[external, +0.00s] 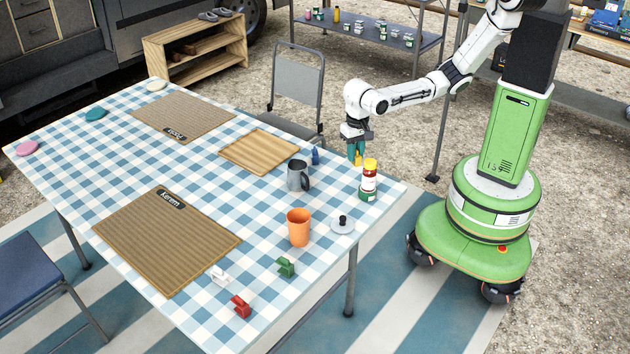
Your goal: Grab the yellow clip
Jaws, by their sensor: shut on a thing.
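The yellow clip (358,159) is at the table's right end, between the fingertips of my gripper (356,152). My gripper points down and is shut on the yellow clip. The fingers partly hide the clip, and I cannot tell whether it touches the tablecloth or is a little above it. A blue clip (315,156) stands to the left, beside the wooden board. A green clip (286,267), a white clip (219,274) and a red clip (241,306) are on the near side of the table.
A red-and-yellow-topped jar stack (368,182) stands just in front of my gripper. A grey mug (298,176), orange cup (299,228) and lid with black knob (342,224) are nearby. A wooden board (258,151) and woven mats (167,240) lie left.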

